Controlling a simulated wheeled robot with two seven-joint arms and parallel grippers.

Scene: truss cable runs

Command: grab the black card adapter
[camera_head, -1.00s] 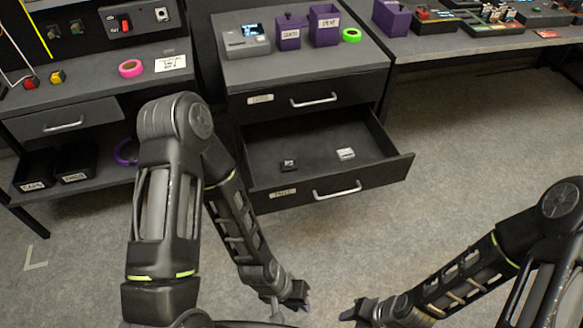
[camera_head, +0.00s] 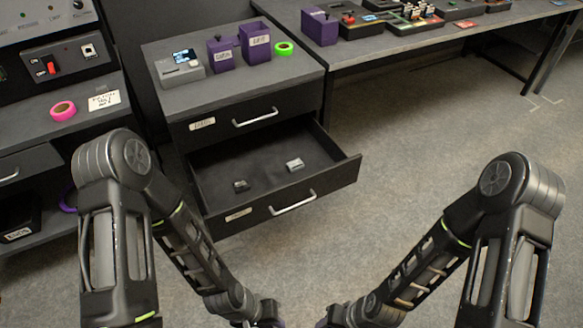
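A small black adapter (camera_head: 241,186) lies in the open lower drawer (camera_head: 335,174), towards its left front. A light grey adapter (camera_head: 295,164) lies in the same drawer, to the right of the black one. My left gripper (camera_head: 262,322) and my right gripper (camera_head: 330,322) are at the bottom edge of the view, in front of the drawer and well apart from both adapters. Their fingertips are cut off or too dark to tell open from shut.
The upper drawer (camera_head: 250,120) is closed. On the cabinet top stand a grey device (camera_head: 180,68), two purple bins (camera_head: 256,42) and green tape (camera_head: 284,48). Pink tape (camera_head: 62,111) lies on the left bench. Open floor (camera_head: 440,130) lies to the right of the drawer.

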